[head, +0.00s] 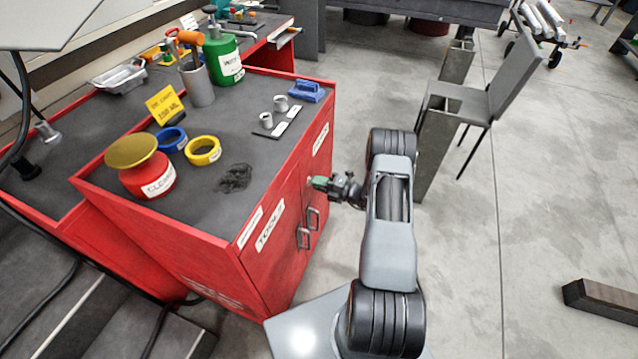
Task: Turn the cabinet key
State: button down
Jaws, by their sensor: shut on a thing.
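The red cabinet (275,265) stands left of centre, with its door face turned to the right and two metal handles (308,229) low on it. A small green piece, which looks like the key's head (320,183), is at the door face above the handles. My gripper (333,186) reaches in from the right at that height and is shut on this green piece. The key's shaft and the lock are too small or hidden to make out, so I cannot tell the key's angle. The doors look closed.
On the cabinet top are a red tin with a gold lid (146,168), a yellow tape roll (203,151), a blue tape roll (171,140) and a green bottle (222,60). A grey chair (480,100) stands behind my arm. The floor to the right is mostly open.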

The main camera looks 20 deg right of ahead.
jog(key=c, duration=1.2)
grip_release()
jog(key=shift+o, duration=0.2)
jog(key=v, duration=1.3)
jog(key=shift+s+d, duration=0.25)
jog(key=shift+s, duration=0.05)
